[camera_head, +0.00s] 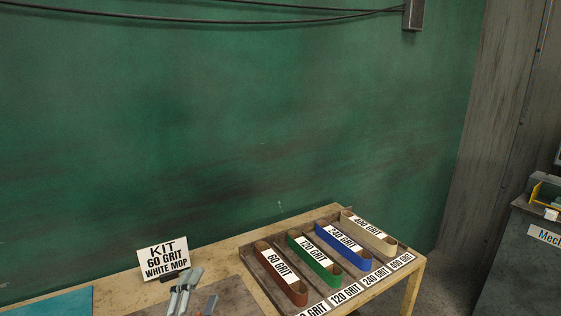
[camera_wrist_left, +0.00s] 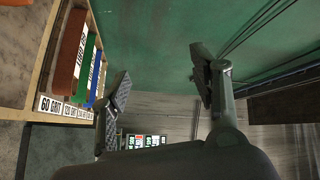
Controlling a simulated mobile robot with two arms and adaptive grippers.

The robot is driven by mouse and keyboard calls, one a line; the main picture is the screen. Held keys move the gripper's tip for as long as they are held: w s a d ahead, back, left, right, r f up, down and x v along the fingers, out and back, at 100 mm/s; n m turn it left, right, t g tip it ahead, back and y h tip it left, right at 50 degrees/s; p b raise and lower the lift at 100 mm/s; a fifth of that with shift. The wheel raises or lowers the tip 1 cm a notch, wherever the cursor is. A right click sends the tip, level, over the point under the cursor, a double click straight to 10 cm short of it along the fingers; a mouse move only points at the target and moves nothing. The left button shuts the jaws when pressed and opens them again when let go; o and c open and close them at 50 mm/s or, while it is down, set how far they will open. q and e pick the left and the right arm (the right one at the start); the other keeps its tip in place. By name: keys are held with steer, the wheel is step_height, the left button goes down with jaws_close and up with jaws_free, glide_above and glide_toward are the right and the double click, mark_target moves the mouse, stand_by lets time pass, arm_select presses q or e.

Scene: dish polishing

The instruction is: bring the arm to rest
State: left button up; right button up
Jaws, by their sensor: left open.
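My left gripper (camera_wrist_left: 160,76) shows in the left wrist view with its two dark fingers spread wide apart and nothing between them. It is in the air, with the wooden table (camera_wrist_left: 45,117) and its belts to the left and the green wall beyond. I cannot make out the left gripper for certain in the head view. My right gripper is in neither view.
A tray on the table (camera_head: 229,251) holds brown (camera_head: 285,283), green (camera_head: 318,268), blue (camera_head: 348,254) and beige (camera_head: 379,241) sanding belts. A kit sign (camera_head: 164,260) stands left of them, near grey pieces (camera_head: 183,287). A dark cabinet (camera_head: 525,255) is at right.

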arm_select(q)
steer(key=s+a+f+n+g+y, duration=0.25)
steer(key=s+f+n+g, duration=0.2)
steer(key=f, duration=0.35)
steer(key=s+a+f+n+g+y, duration=0.2)
steer(key=s+a+f+n+g, duration=0.1)
steer(key=s+f+n, duration=0.4)
steer(key=s+f+n+g+h, duration=0.2)
steer(key=s+f+g, duration=0.7)
steer(key=s, duration=0.7)
step_height(320, 180, down, 27)
steer(key=s, duration=0.1)
steer(key=s+a+f+g, duration=0.1)
steer(key=s+a+f, duration=0.1)
steer(key=s+f, duration=1.3)
steer(key=shift+s+a+f+m, duration=0.15)
steer(key=shift+s+f+m, duration=0.25)
steer(key=shift+s, duration=0.45)
